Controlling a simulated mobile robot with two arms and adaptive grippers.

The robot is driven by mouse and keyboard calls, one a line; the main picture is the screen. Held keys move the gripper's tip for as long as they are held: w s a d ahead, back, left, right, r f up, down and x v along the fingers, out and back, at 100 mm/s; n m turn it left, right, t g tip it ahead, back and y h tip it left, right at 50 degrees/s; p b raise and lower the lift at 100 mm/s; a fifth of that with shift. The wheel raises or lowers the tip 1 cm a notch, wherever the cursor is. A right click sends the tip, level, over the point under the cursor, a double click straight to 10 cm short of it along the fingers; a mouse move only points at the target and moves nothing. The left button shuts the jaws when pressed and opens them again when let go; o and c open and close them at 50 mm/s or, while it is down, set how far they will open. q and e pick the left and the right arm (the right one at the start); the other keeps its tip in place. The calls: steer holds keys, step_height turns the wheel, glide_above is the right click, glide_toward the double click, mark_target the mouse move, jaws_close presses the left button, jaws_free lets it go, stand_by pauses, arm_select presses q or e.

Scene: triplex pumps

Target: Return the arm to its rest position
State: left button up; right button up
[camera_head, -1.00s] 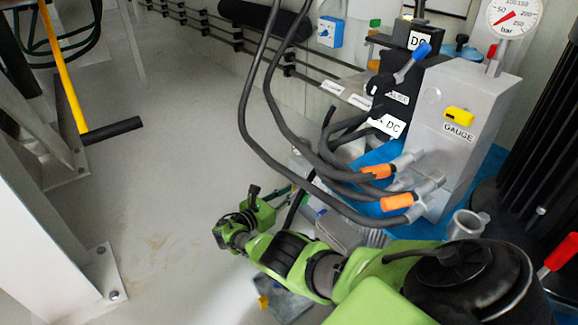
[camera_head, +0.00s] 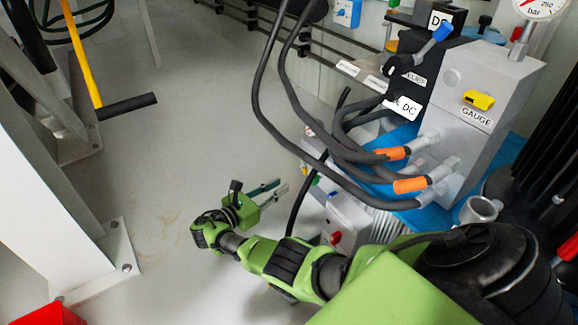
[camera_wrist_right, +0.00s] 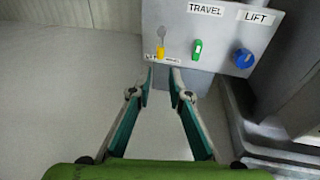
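My right arm (camera_head: 290,262) is green and black and reaches in from the lower right in the head view, over the floor. Its right gripper (camera_head: 278,189) points up and to the right, left of the black hoses. In the right wrist view the gripper (camera_wrist_right: 163,72) has its two teal-lined fingers apart with nothing between them. The fingertips lie just below a yellow switch (camera_wrist_right: 161,54) in the picture; I cannot tell whether they touch anything. My left gripper is not in view.
A grey control box (camera_wrist_right: 212,22) with TRAVEL and LIFT labels is ahead. Black hoses (camera_head: 300,90) with orange sleeves loop beside the GAUGE block (camera_head: 478,85). Floor between (camera_head: 190,120) is clear.

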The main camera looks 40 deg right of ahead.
steer(key=shift+s+a+r, duration=0.1)
steer(key=shift+a, duration=0.8)
